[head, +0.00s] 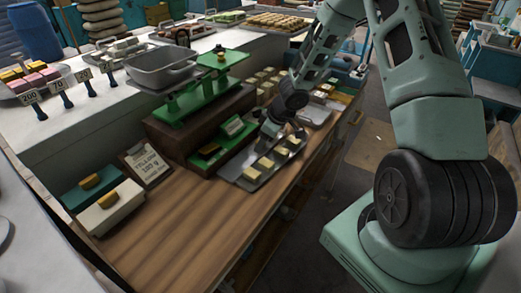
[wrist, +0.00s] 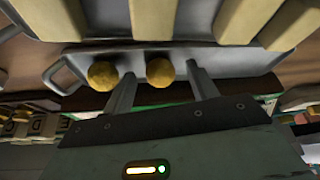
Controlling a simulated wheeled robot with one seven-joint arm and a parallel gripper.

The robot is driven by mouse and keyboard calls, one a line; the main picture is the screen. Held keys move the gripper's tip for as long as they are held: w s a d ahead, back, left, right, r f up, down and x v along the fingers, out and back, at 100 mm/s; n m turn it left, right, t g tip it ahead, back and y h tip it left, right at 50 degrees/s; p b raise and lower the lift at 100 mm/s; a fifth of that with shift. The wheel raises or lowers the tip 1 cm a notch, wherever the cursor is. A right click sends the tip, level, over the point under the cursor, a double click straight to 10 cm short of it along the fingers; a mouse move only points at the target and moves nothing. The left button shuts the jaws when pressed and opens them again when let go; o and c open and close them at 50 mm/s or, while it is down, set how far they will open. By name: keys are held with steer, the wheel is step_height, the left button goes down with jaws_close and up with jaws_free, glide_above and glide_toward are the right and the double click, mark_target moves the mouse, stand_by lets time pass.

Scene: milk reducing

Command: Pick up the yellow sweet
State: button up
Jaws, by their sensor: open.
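In the wrist view, two round yellow sweets, one at the left (wrist: 103,76) and one at the right (wrist: 160,71), sit by the near edge of a grey metal tray (wrist: 225,62). My gripper (wrist: 162,76) is open and empty. The right sweet appears between its two fingers in the picture; the left one appears outside the left finger. I cannot tell how far the fingertips are from them. In the head view, my gripper (head: 282,133) hangs over the tray (head: 240,178). The round sweets are not clear in that view.
Several pale yellow blocks (head: 265,163) lie on the tray. A green balance scale (head: 188,101) on a dark wooden stand is to the left. A sign (head: 147,164) and two boxes (head: 107,206) stand farther left. The front wooden counter (head: 185,225) is clear.

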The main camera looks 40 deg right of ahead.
steer(key=shift+w+f, duration=0.1)
steer(key=shift+f, duration=0.1)
steer(key=c, duration=1.1)
steer(key=shift+o, duration=0.2)
